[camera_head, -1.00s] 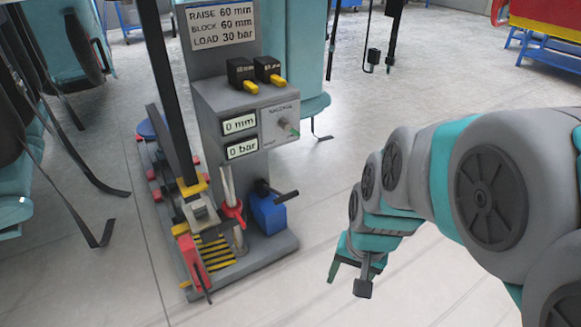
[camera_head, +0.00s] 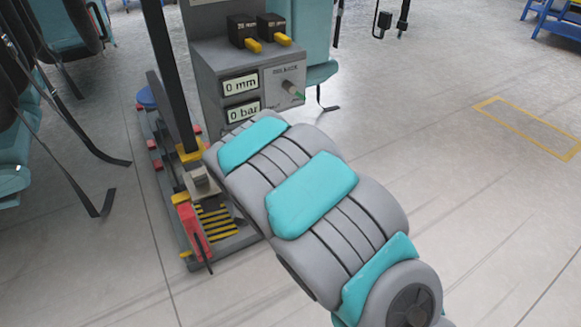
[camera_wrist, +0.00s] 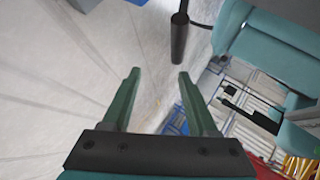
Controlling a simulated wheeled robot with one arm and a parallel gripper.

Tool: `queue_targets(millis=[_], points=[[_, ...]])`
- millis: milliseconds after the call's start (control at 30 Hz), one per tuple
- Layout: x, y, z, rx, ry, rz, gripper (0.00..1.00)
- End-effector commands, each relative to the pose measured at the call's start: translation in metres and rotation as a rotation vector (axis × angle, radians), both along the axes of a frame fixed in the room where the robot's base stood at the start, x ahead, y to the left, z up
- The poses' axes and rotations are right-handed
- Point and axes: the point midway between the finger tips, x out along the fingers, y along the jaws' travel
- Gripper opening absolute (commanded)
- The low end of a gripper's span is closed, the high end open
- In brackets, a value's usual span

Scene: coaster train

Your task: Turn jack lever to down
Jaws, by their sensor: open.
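In the wrist view a black cylindrical handle (camera_wrist: 180,38) on a dark rod lies beyond my fingertips, nearer the right finger; it looks like the lever grip seen on the blue box a second ago. The jack stand's grey control box (camera_head: 215,75) reads 0 mm and 0 bar and has a knob (camera_head: 292,88) with a green mark.
A red clamp-like part (camera_head: 193,230) stands at the stand's front, beside yellow-black stripes (camera_head: 214,222). A black post (camera_head: 170,80) rises at left. Teal seats (camera_head: 60,30) with hanging straps are at far left. Open floor (camera_head: 480,200) lies to the right.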

Motion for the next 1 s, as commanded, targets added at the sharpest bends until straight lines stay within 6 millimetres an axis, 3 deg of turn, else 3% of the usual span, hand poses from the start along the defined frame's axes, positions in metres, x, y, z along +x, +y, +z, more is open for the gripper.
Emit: queue_targets(millis=[33, 100, 433, 667, 1000], points=[[0.002, 0.006, -0.012, 0.007, -0.050, -0.018, 0.59], [0.005, 0.011, -0.019, 0.026, -0.140, -0.046, 0.59], [-0.002, 0.034, -0.024, 0.105, -0.461, -0.073, 0.59], [0.001, 0.035, -0.021, 0.119, -0.506, -0.071, 0.59], [0.039, 0.027, -0.024, 0.120, -0.502, -0.073, 0.59]])
